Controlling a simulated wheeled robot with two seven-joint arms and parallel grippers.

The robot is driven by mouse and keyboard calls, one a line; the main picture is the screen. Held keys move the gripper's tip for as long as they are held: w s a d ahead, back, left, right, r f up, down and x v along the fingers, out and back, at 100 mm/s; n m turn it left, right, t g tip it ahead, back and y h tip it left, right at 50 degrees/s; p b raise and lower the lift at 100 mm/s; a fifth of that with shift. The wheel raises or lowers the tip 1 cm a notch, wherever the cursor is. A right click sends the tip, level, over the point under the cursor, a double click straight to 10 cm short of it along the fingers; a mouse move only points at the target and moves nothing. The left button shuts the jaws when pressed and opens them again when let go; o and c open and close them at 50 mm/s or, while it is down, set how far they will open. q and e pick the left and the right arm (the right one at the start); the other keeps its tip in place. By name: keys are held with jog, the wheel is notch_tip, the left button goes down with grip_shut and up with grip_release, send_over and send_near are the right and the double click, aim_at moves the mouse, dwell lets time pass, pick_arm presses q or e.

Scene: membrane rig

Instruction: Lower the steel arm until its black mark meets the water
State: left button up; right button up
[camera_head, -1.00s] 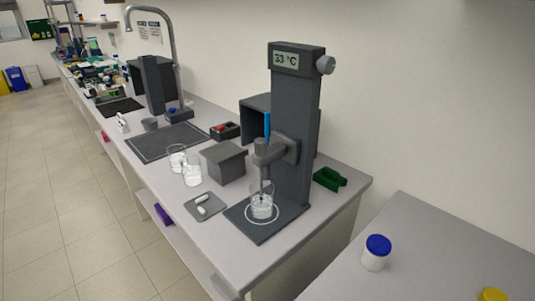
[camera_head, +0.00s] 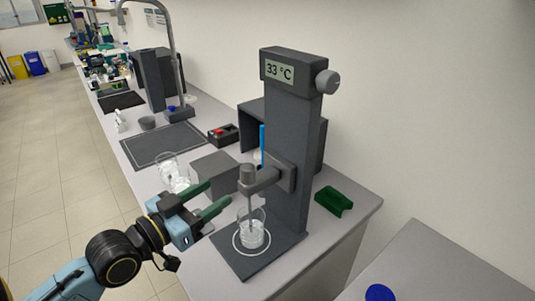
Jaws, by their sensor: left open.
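The rig's dark column (camera_head: 293,140) stands on a dark base plate (camera_head: 243,268) and shows 33 °C on its display (camera_head: 279,71). A grey arm (camera_head: 262,181) juts from the column, with a thin steel rod (camera_head: 250,208) hanging down into a glass beaker of water (camera_head: 251,236). The beaker stands within a white ring. I cannot make out the black mark. A grey knob (camera_head: 328,82) is on the column's upper right side. My left gripper (camera_head: 219,197) is open and empty, left of the grey arm and the beaker. My right gripper is not in view.
A grey block (camera_head: 215,168) and two glass beakers (camera_head: 168,166) stand behind my left gripper. A green tray (camera_head: 333,201) lies right of the column. A blue lid (camera_head: 379,292) shows on the separate right-hand table.

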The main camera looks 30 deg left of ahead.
aim_at(253, 168)
pick_arm(q)
jog(key=p+x, duration=0.1)
jog(key=x, duration=1)
jog(key=shift+w+r+p, duration=0.15)
jog(key=shift+r+p, duration=0.05)
jog(key=shift+p, duration=0.1)
jog(key=shift+w+d, duration=0.15)
jog(key=shift+w, duration=0.55)
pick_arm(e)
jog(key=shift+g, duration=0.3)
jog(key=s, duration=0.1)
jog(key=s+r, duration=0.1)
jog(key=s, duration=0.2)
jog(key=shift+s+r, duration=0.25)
